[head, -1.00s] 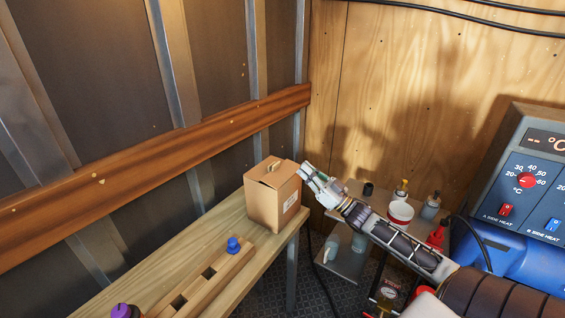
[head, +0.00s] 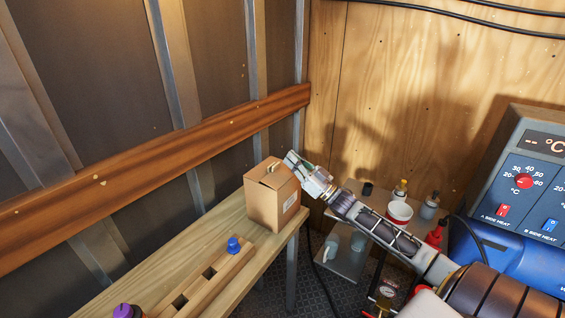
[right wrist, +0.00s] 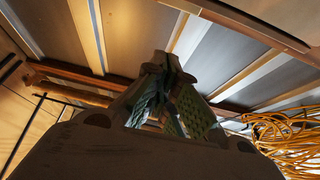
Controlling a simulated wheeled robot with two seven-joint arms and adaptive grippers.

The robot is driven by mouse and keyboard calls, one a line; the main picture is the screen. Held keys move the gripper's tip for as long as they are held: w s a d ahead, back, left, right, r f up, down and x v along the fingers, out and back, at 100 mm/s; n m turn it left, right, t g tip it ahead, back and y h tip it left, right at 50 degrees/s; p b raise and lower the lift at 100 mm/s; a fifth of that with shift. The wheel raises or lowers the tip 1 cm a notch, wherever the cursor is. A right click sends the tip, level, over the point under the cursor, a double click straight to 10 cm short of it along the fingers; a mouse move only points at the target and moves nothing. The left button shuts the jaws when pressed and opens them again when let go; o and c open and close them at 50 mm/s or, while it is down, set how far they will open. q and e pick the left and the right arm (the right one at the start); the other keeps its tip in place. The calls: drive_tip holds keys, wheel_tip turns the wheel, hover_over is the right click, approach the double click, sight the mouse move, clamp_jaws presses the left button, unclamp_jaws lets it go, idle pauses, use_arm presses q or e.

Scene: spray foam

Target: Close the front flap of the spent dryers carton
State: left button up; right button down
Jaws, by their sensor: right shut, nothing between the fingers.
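The spent dryers carton (head: 268,204) is a brown cardboard box standing upright at the far end of the wooden bench, with a pale label on its right side. Its top (head: 272,172) looks mostly covered, with a small raised tab or slot there; I cannot tell the front flap's exact angle. My right gripper (head: 291,158) is shut and empty at the carton's top right edge; I cannot tell if it touches. In the right wrist view its fingertips (right wrist: 163,62) meet, and the carton does not show. My left gripper is not in view.
A wooden rack (head: 208,275) with square holes and a blue cap (head: 233,245) lies on the bench (head: 160,270). A purple cap (head: 124,311) is at its near end. A low shelf with a white tub (head: 399,213) and bottles stands right, beside a blue heater unit (head: 525,190).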

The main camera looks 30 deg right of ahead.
sight(282, 173)
drive_tip(key=shift+p+x, duration=0.4)
drive_tip(key=shift+x, duration=1.65)
drive_tip(key=shift+w+a+f, duration=0.1)
drive_tip(key=shift+f, duration=0.9)
drive_tip(key=shift+w+f, duration=0.1)
drive_tip(key=shift+f, duration=0.9)
drive_tip(key=shift+f, duration=0.15)
